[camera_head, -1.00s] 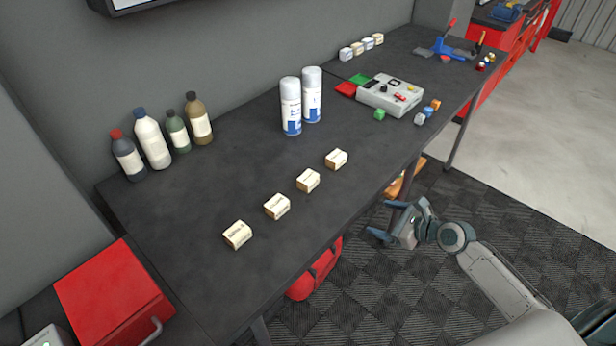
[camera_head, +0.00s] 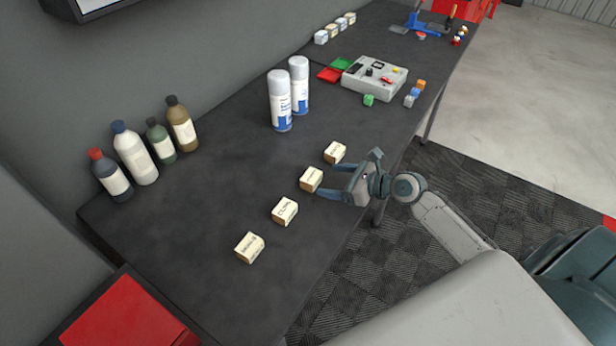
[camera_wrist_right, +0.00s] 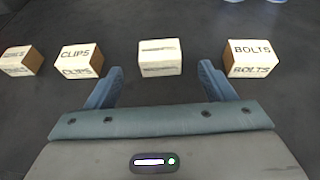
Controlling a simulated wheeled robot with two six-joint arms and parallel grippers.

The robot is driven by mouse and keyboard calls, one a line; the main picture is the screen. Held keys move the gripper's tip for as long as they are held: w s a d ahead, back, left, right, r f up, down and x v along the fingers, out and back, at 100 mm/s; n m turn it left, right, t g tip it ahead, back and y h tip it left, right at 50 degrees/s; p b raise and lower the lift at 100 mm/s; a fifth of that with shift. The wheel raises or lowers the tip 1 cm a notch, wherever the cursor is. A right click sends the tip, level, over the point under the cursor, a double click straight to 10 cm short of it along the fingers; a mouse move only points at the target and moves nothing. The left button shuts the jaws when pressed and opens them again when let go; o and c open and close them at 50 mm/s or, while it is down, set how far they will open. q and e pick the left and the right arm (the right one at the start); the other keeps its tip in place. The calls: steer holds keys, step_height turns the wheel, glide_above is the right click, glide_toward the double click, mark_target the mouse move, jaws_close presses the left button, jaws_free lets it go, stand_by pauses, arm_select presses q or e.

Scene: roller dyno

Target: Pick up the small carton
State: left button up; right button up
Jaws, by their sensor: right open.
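Several small cream cartons stand in a row along the front of the dark bench. From far to near they are one marked BOLTS (camera_head: 335,152) (camera_wrist_right: 250,58), one with unclear print (camera_head: 311,179) (camera_wrist_right: 160,57), one marked CLIPS (camera_head: 284,211) (camera_wrist_right: 79,61) and a nearest one (camera_head: 249,247) (camera_wrist_right: 20,61). My right gripper (camera_head: 330,181) is open and empty at the bench's front edge, facing the carton with unclear print. In the right wrist view that carton lies ahead, between the lines of the two fingers and apart from them. My left gripper is not in view.
Two white spray cans (camera_head: 280,100) (camera_head: 299,86) stand behind the cartons. Several bottles (camera_head: 134,154) stand along the wall. A red box (camera_head: 125,315) is at the near left.

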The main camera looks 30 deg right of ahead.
mark_target(317, 178)
steer(key=x, duration=0.2)
steer(key=shift+w+a, duration=0.2)
steer(key=shift+w, duration=0.05)
steer(key=shift+w+a+f+p, duration=0.2)
steer(key=shift+w+a+p, duration=0.1)
steer(key=shift+w+p, duration=0.1)
steer(key=p+x, duration=0.1)
steer(key=x, duration=0.3)
steer(key=shift+p, duration=0.35)
steer(key=shift+w+a+f, duration=0.2)
steer(key=shift+w, duration=0.05)
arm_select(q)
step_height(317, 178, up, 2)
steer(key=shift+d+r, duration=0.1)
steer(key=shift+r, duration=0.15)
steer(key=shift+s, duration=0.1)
arm_select(e)
steer(key=shift+s, duration=0.1)
steer(key=shift+c, duration=0.5)
steer(key=shift+d, duration=0.1)
steer(key=c, duration=0.3)
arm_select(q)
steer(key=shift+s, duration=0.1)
arm_select(e)
steer(key=c, duration=0.7)
